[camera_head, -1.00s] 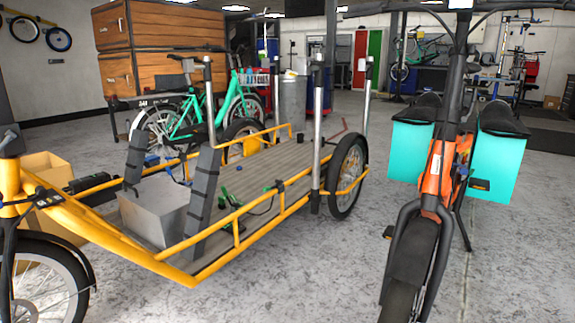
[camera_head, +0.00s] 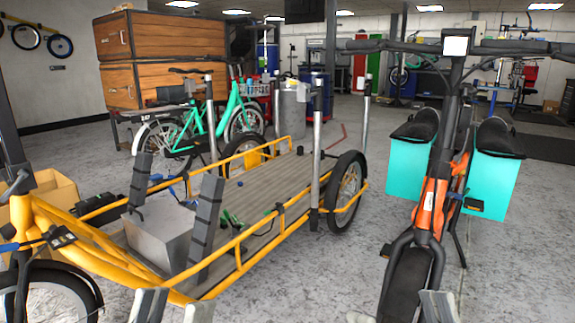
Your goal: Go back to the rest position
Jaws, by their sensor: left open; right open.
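My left gripper (camera_head: 173,309) shows at the bottom edge, left of centre. Its two grey fingertips stand apart with nothing between them, in front of the yellow cargo bike (camera_head: 262,226). My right gripper (camera_head: 398,312) shows at the bottom edge, right of centre. Its fingertips are wide apart, and the front wheel of the orange bike (camera_head: 428,208) shows between them, farther off. Both grippers are open and empty. Their lower parts and both arms are cut off by the frame.
A grey box (camera_head: 160,238) and a green item (camera_head: 231,219) lie on the yellow bike's deck. A cardboard box (camera_head: 52,188) stands at left. A green bicycle (camera_head: 205,128) and wooden crates (camera_head: 160,60) stand behind. Bare concrete floor (camera_head: 345,250) lies between the two cargo bikes.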

